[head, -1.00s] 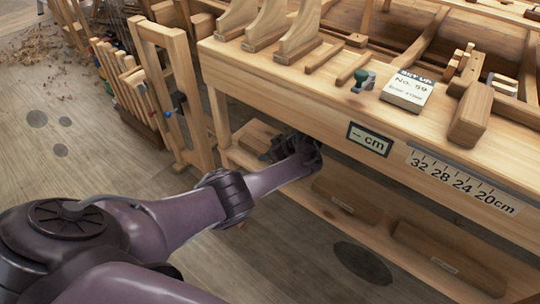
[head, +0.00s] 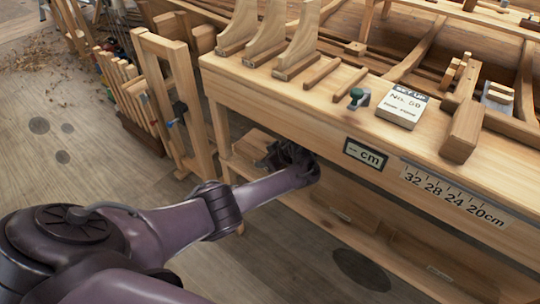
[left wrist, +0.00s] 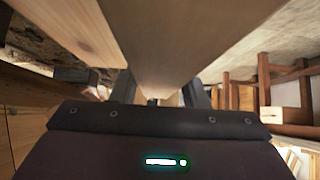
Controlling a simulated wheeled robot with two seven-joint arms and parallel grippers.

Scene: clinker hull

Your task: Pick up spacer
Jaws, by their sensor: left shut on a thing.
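My left gripper (head: 276,156) is at the left end of the bench, below its top and by the lower shelf. In the left wrist view its two fingers (left wrist: 158,95) are shut on a plain wooden piece (left wrist: 165,45), which runs away from the gripper between them. I take this piece to be the spacer; no label on it shows. In the head view a pale wooden piece (head: 256,139) shows just beyond the gripper, partly hidden by the fingers. I cannot tell whether it touches the shelf. My right gripper is not in view.
The bench (head: 235,82) overhangs the gripper, with a "-- cm" display (head: 366,154) and a scale strip (head: 455,193) on its front. More wooden blocks (head: 347,208) lie on the lower shelf. A wooden frame (head: 188,105) stands left.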

